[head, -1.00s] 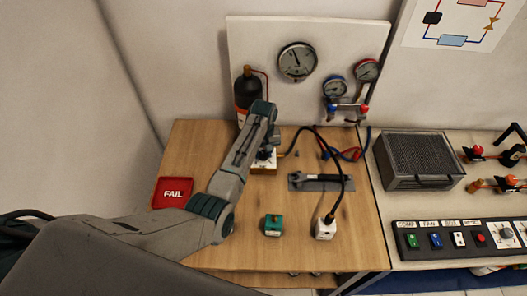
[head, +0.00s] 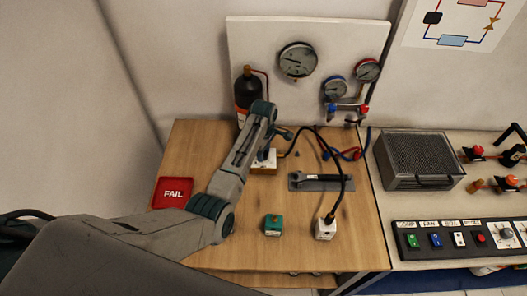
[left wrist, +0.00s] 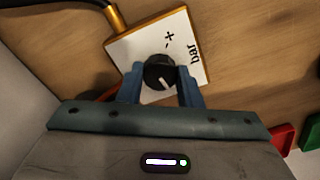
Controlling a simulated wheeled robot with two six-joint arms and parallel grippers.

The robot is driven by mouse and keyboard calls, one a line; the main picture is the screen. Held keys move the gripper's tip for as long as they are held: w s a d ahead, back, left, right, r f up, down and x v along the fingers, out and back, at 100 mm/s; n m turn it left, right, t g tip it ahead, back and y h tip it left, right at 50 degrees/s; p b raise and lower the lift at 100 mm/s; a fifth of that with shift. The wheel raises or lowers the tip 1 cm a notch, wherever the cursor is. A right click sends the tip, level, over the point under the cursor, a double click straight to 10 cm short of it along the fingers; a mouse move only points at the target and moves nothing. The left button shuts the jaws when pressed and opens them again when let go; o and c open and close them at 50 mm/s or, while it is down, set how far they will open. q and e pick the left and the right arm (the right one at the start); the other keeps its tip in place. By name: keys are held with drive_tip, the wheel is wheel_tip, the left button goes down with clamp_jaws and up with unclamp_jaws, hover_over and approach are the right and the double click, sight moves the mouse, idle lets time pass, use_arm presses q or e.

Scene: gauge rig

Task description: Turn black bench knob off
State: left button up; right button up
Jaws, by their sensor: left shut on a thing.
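The black knob (left wrist: 159,72) sits on a white-topped box (left wrist: 198,28) marked "bar" with plus and minus signs; a white line shows on the knob. My left gripper (left wrist: 160,78) is shut on the knob, with a blue finger on each side of it. In the head view the box (head: 264,167) stands on the wooden bench (head: 190,145), and my left gripper (head: 267,151) is above it. The knob is largely hidden there by the gripper. The large round gauge (head: 298,60) on the white panel has its needle pointing left. My right gripper is out of view.
A black hose runs from the box to a white plug block (head: 326,229). A dark bottle (head: 248,94) stands behind. The front left bench is partly bare.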

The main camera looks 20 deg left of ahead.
use_arm(q)
drive_tip(key=n, duration=0.6)
drive_tip(key=shift+w+r, duration=0.1)
drive_tip(key=shift+r, duration=0.05)
idle(0.4)
drive_tip(key=o, duration=0.8)
drive_tip(key=shift+o, duration=0.9)
wheel_tip(320, 180, up, 11)
drive_tip(key=b, duration=0.3)
drive_tip(key=shift+b, duration=0.3)
drive_tip(key=shift+f, duration=0.2)
